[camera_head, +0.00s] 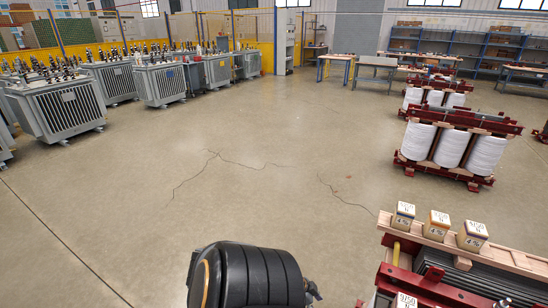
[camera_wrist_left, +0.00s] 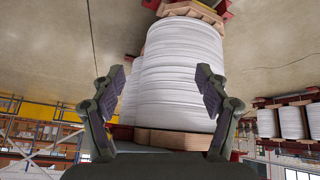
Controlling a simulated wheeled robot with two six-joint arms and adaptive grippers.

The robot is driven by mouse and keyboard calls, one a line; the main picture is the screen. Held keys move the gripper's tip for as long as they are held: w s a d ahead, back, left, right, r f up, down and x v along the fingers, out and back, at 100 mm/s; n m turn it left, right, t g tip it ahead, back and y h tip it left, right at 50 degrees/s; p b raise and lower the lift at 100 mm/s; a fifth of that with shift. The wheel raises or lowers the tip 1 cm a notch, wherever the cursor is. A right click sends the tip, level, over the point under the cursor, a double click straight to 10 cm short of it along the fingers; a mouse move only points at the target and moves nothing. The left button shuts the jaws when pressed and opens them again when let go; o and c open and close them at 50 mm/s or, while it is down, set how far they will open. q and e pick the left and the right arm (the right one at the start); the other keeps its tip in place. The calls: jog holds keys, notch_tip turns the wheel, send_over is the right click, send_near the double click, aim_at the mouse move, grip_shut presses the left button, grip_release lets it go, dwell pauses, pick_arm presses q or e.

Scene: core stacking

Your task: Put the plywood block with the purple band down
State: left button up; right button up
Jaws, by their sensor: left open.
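Several small plywood blocks with printed labels stand at the lower right of the head view. Three are in a row on a wooden beam (camera_head: 399,232): a left one (camera_head: 403,216) with a dark bluish band, a middle one (camera_head: 437,226) with an orange band, and a right one (camera_head: 472,237) with a dark purple-looking band. The left and right band colours are hard to tell apart. Another block (camera_head: 405,301) is cut off at the bottom edge. My left gripper (camera_wrist_left: 160,92) is open in the left wrist view, with no block between its fingers. My right gripper is not in view.
The beam tops a red-framed stack of grey core plates (camera_head: 475,273). White coils in red frames (camera_head: 452,147) stand behind it; a large white coil (camera_wrist_left: 183,75) fills the wrist view behind the fingers. Grey transformers (camera_head: 60,106) line the left. The middle floor is clear.

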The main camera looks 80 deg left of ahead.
pick_arm(q)
jog(key=s+d+f+n+g+y, duration=0.2)
jog(key=s+f+g, duration=0.1)
jog(key=s+f, duration=0.75)
jog(key=s+d+f+g+y, duration=0.1)
jog(key=s+d+f, duration=0.3)
jog(key=d, duration=0.3)
jog(key=s+d+f+g, duration=0.1)
jog(key=s+d+f, duration=0.4)
jog(key=d, duration=0.3)
jog(key=shift+s+d+n+y, duration=0.15)
jog(key=shift+s+n+y, duration=0.2)
jog(key=shift+s, duration=0.4)
jog(key=shift+r, duration=0.15)
notch_tip(320, 180, up, 3)
jog(key=p, duration=0.3)
